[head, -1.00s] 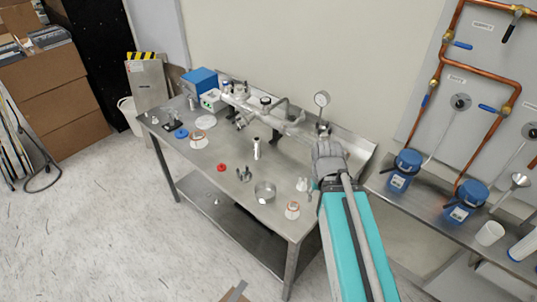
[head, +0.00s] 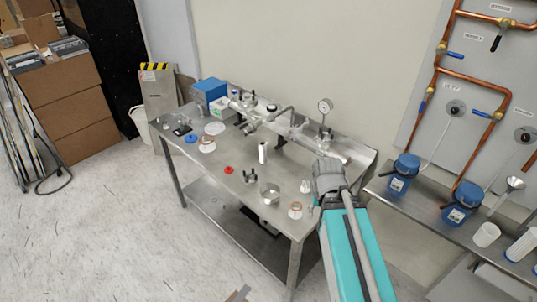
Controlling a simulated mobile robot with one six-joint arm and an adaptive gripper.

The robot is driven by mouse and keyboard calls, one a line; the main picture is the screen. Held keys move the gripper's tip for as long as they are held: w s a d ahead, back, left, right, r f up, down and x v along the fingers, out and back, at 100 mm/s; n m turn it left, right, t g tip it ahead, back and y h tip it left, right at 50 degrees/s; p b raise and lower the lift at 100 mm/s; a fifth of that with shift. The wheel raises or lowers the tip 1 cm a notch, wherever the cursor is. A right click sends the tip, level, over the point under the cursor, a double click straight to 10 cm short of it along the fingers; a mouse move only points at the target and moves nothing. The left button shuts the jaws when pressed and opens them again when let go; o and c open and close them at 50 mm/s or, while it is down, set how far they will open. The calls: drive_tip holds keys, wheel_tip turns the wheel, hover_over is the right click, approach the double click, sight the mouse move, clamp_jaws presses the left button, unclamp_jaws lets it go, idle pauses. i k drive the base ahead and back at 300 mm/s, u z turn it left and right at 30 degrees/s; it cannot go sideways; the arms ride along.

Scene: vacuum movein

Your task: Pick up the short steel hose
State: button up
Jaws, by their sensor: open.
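The steel bench (head: 215,180) stands against the wall and carries small vacuum parts. I cannot make out with certainty which part is the short steel hose. A small upright pale cylinder (head: 263,152) stands mid-bench, and a short, wide steel ring-like piece (head: 269,194) lies nearer the front edge. My gripper (head: 327,172) is over the right end of the bench, to the right of both and apart from them. It is open; its fingertips are mostly hidden by its own body, and nothing shows in it.
A steel pipe assembly (head: 290,125) with a gauge (head: 325,106) runs along the bench's back. A red cap (head: 228,170), a blue ring (head: 191,138) and a small jar (head: 295,210) lie on the bench. Blue pumps (head: 404,172) stand at right. Open floor lies front left.

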sight(263, 147)
drive_tip(key=u, duration=0.1)
drive_tip(key=i, duration=0.95)
drive_tip(key=z, duration=0.05)
